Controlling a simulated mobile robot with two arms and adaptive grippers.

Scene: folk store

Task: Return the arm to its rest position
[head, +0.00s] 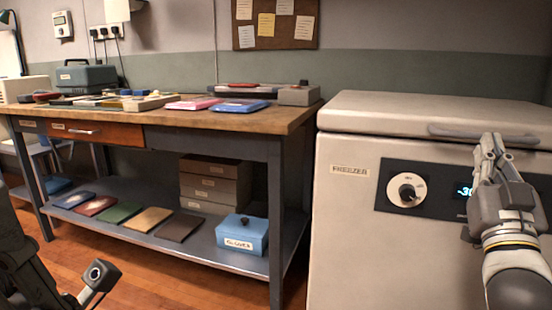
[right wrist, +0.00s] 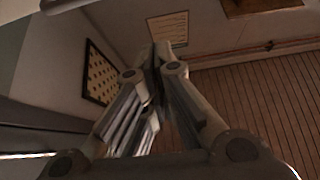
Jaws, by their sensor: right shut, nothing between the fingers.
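My right gripper (head: 488,150) is raised in front of the freezer (head: 340,245), at the right of the head view. Its fingers point up, near the lid handle (head: 455,131). In the right wrist view the fingers (right wrist: 158,55) meet at their tips with nothing between them. Behind them are a wall and a brown slatted surface. I cannot tell whether the gripper touches the freezer. At the lower left of the head view, dark parts of my left arm show, with a small tip (head: 98,274); the state of that gripper is unclear.
A workbench (head: 215,120) stands left of the freezer, with folders, boxes and a grey case (head: 86,76) on top. Its lower shelf (head: 200,238) holds several coloured books and a blue box (head: 242,234). The freezer has a dial (head: 407,190). Wooden floor shows in front.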

